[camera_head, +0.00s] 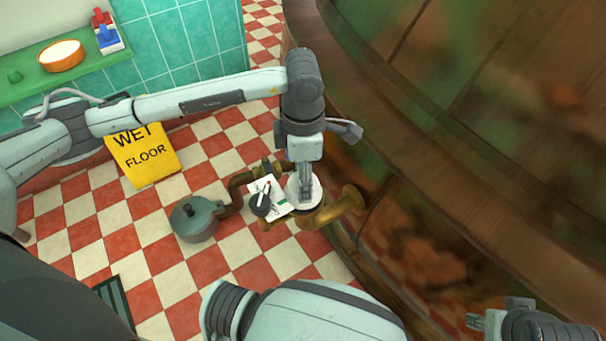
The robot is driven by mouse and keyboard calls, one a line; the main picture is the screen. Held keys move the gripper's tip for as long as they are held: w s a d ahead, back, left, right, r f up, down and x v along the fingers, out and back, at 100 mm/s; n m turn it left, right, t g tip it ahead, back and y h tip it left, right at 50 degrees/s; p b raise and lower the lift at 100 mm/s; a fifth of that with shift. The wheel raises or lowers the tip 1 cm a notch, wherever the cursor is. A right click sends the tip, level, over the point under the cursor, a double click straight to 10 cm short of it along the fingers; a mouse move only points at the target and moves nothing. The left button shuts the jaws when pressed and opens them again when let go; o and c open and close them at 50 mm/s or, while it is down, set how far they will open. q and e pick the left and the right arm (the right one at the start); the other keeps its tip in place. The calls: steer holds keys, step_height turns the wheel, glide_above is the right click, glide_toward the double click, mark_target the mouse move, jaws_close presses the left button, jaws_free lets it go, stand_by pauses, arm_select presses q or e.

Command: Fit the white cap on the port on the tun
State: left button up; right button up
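The tun (430,230) is the large curved wooden vessel with green and rust-brown patches filling the right side. A brass pipe with a port (318,217) stands out from its lower left side. The round white cap (316,194) is right above the brass port; whether it is seated or just over it I cannot tell. My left gripper (305,196) points straight down, its fingers close together at the middle of the cap and seemingly shut on it. Its fingertips hide the cap's centre. My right gripper (476,321) is at the bottom right, away from the port; its finger opening is unclear.
A white card (268,194) and a dark round item (260,204) are just left of the cap. A yellow wet-floor sign (145,157) and green shelf (85,68) are further left.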

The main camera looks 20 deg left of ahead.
arm_select(q)
steer(key=shift+f+b, duration=0.4)
steer(key=o, duration=1.2)
steer(key=shift+c, duration=0.2)
steer(key=shift+r, duration=0.1)
step_height(320, 180, up, 12)
